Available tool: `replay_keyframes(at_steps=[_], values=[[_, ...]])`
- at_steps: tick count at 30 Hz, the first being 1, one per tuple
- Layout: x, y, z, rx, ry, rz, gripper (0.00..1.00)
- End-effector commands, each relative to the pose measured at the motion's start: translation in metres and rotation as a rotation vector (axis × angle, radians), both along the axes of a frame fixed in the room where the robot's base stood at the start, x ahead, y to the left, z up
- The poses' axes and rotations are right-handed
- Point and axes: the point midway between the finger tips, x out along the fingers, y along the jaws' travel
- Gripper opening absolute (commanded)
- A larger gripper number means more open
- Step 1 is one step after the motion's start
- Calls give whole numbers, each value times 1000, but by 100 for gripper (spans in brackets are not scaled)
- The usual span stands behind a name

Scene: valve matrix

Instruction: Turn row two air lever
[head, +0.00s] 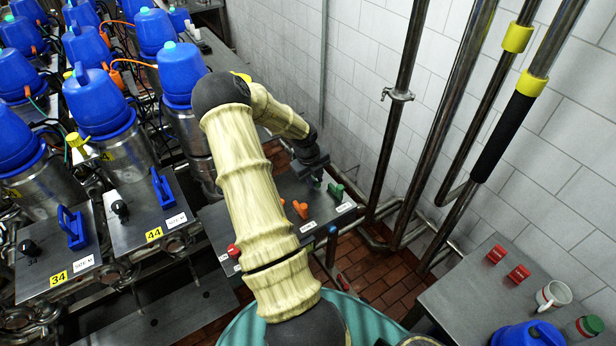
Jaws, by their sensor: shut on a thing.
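A grey metal panel (319,212) beside the white tiled wall carries small coloured levers and white labels. My gripper (316,178) is at the far right part of the panel, just behind the green lever. It is shut on a small lever there, mostly hidden by the fingers, with a bit of green showing. The label text is too small to read, so I cannot tell which lever is row two air. My arm hides the panel's middle.
Blue-topped steel valves (98,102) stand in rows at left, with blue handles (73,228) on grey plates. Vertical pipes (400,110) run along the wall at right. A grey table (455,300) at lower right holds red blocks (518,273) and a white mug (553,295).

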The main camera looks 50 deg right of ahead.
Motion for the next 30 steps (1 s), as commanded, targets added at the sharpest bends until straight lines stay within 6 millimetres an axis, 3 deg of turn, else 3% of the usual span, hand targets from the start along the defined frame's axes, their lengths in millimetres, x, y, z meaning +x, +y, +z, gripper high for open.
replay_keyframes(at_steps=[13, 14, 16, 25, 30], values=[[0, 0, -1, 2, -3, -14, 0], [0, 0, -1, 2, -3, -13, 23], [0, 0, 0, 2, -2, -12, 34], [-1, -1, 1, 0, -2, -12, 34], [1, 1, 12, -1, -3, -10, 34]])
